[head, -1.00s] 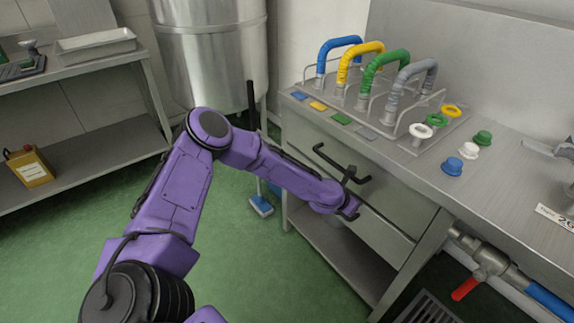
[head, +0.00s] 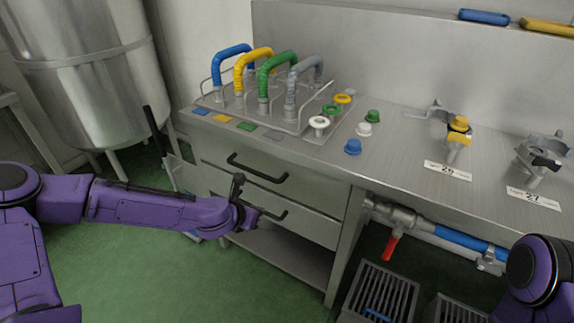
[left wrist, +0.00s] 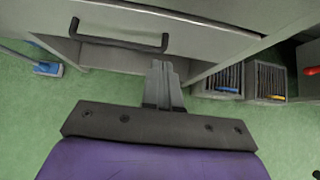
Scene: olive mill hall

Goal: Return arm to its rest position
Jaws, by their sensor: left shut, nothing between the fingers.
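My left arm (head: 140,205) stretches in from the left in the head view. Its gripper (head: 258,213) is in front of the drawers under the steel bench, overlapping the lower drawer handle in the picture. In the left wrist view, the left gripper (left wrist: 163,72) has its grey fingers together with nothing held. They lie beside a dark drawer handle (left wrist: 120,38), apart from it. Part of my right arm (head: 538,275) shows at the lower right of the head view; its gripper is out of sight.
The upper drawer (head: 225,160) and lower drawer (head: 305,225) look shut. The bench (head: 400,155) carries a rack of coloured hoses, caps and two clamp fittings.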

